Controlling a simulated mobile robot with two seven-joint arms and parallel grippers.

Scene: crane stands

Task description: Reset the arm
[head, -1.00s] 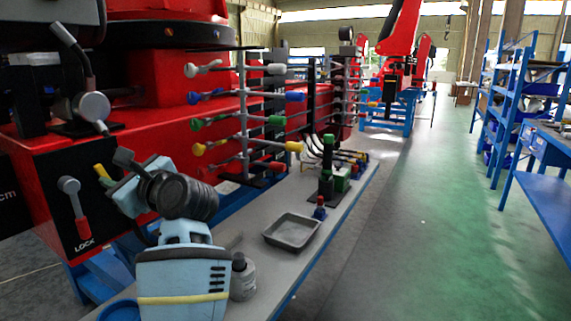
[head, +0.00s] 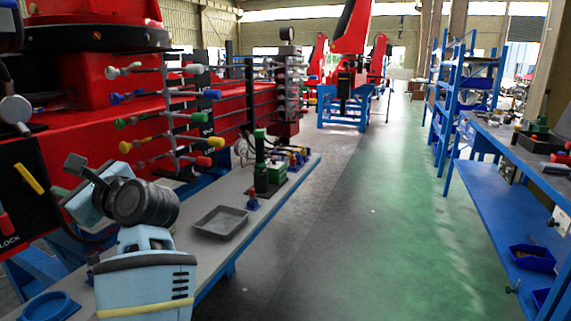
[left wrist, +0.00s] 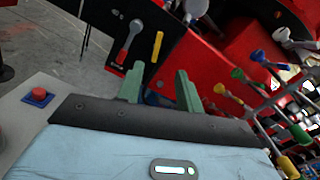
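My left arm comes in at the lower left of the head view, light blue with a black joint. Its gripper (head: 66,188) is beside the red machine's black panel. In the left wrist view the two green fingers of this gripper (left wrist: 160,82) stand apart with nothing between them. Beyond them are a red-handled lever (left wrist: 128,42) and a yellow bar (left wrist: 157,46) on the black panel. The fingers appear clear of both. My right gripper is in neither view.
A grey bench with a shallow tray (head: 220,222) and a green-topped stand (head: 261,165) runs alongside the red machine. Coloured levers (head: 185,116) stick out above it. A blue workbench (head: 510,200) stands at right. The green floor between is clear.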

